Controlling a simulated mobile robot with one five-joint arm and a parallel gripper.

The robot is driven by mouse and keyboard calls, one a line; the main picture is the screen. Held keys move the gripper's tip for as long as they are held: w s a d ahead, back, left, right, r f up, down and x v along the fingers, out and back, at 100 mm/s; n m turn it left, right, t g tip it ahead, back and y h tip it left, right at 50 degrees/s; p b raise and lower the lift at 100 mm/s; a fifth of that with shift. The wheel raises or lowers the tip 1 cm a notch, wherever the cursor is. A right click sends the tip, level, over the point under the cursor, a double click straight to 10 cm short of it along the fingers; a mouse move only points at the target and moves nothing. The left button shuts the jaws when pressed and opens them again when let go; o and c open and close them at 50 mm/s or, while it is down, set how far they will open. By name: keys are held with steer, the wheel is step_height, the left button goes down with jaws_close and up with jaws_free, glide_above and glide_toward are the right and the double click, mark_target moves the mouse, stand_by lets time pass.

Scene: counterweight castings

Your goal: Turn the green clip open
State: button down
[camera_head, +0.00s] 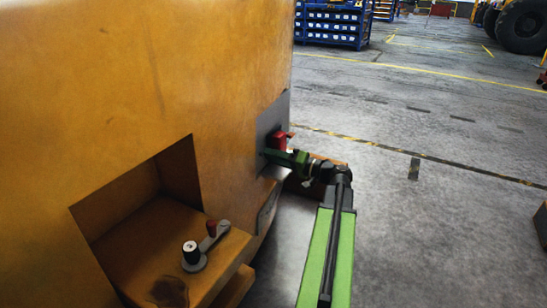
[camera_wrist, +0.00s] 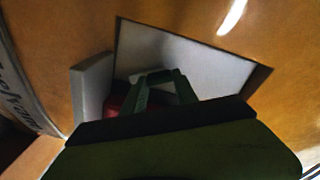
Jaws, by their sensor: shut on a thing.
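The green clip (camera_head: 268,154) is a small dark green piece in front of a grey plate (camera_head: 272,115) on the side of the orange casting. My gripper (camera_head: 287,158) reaches in from the right and is shut on it; the fingers hide much of the clip. In the wrist view, dark green pieces (camera_wrist: 158,78) form a narrow arch against the pale plate (camera_wrist: 220,68). Finger and clip are hard to tell apart there. A red block (camera_head: 278,138) sits just above the clip, and it also shows in the wrist view (camera_wrist: 116,104), left of the arch.
The large orange casting (camera_head: 110,80) fills the left. A grey block (camera_wrist: 92,92) stands left of the plate. Open concrete floor (camera_head: 440,120) lies to the right, with blue shelving (camera_head: 335,22) far behind.

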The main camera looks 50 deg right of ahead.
steer(key=m, duration=0.5)
steer(key=shift+f+m, duration=0.1)
steer(key=shift+m, duration=0.2)
stand_by(0.4)
steer(key=c, duration=1)
jaws_free()
steer(key=shift+o, duration=0.2)
steer(key=shift+s, duration=0.1)
steer(key=v, duration=1.7)
steer(key=shift+s, duration=0.1)
